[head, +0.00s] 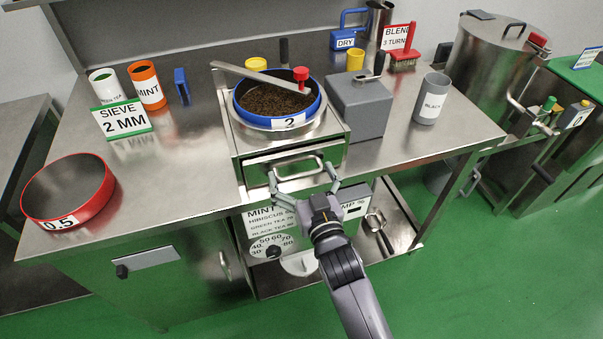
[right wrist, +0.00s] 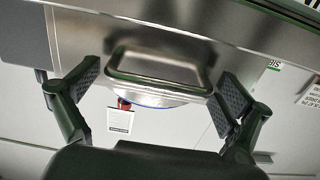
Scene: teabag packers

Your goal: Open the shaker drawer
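The shaker (head: 240,137) stands on the steel bench, with a blue-rimmed sieve (head: 277,122) marked 2 and full of dark tea on top. Its drawer (head: 258,173) is at the front and looks shut. The drawer's bar handle (head: 299,160) faces me; it also shows in the right wrist view (right wrist: 160,84). My right gripper (head: 303,176) is open at the handle, one finger towards each end. In the right wrist view, the handle lies between and just beyond the spread fingers (right wrist: 162,88), with a gap on both sides. My left gripper is out of view.
A red sieve (head: 72,207) marked 0.5 sits at the bench's left front. Green floor in front is clear.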

